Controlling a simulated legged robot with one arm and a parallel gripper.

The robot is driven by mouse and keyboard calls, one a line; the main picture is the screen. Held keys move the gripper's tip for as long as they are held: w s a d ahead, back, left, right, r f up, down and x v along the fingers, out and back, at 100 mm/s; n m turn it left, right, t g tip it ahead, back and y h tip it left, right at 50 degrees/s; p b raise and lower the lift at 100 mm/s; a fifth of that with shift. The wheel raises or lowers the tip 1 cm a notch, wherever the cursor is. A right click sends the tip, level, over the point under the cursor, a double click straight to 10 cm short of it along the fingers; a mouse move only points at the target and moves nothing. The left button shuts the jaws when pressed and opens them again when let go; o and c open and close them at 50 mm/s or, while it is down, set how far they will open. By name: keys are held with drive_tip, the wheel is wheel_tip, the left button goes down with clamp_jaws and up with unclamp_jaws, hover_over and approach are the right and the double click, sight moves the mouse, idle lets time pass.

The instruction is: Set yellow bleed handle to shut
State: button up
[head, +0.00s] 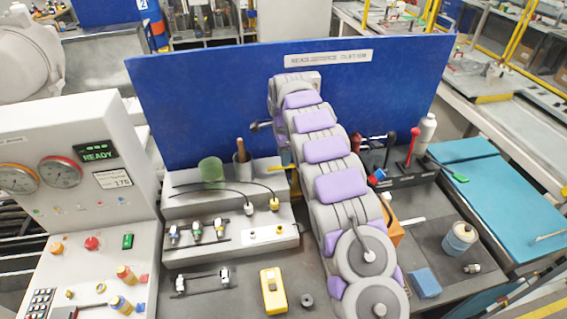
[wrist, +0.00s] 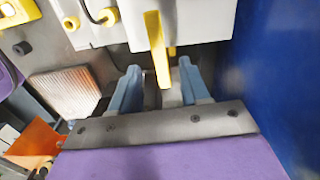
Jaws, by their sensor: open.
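The yellow bleed handle (wrist: 160,50) hangs down in the wrist view from a white block (wrist: 193,20). Its lower end shows between the two blue-grey fingers of my gripper (wrist: 159,68). The fingers are apart, one on each side of the handle in the picture, with a gap on both sides. I cannot tell how deep the handle lies between them. In the head view my arm hides the gripper. A small yellow piece (head: 281,167) shows just left of my arm there; I cannot tell whether it is the same handle.
A blue panel (head: 205,95) stands behind the bench and at the right in the wrist view. A green cup (head: 211,170) and cable fittings (head: 249,208) are left of my arm. A yellow device (head: 273,291) lies in front. Red-handled levers (head: 412,145) stand to the right.

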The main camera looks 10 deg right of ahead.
sight(280, 166)
drive_tip(key=shift+a+f, duration=0.55)
drive_tip(key=shift+f, duration=0.25)
drive_tip(key=shift+a+f, duration=0.5)
drive_tip(key=shift+f, duration=0.3)
drive_tip(key=shift+d, duration=0.85)
drive_tip(key=shift+c, duration=1.9)
drive_tip(key=shift+a, duration=0.4)
clamp_jaws()
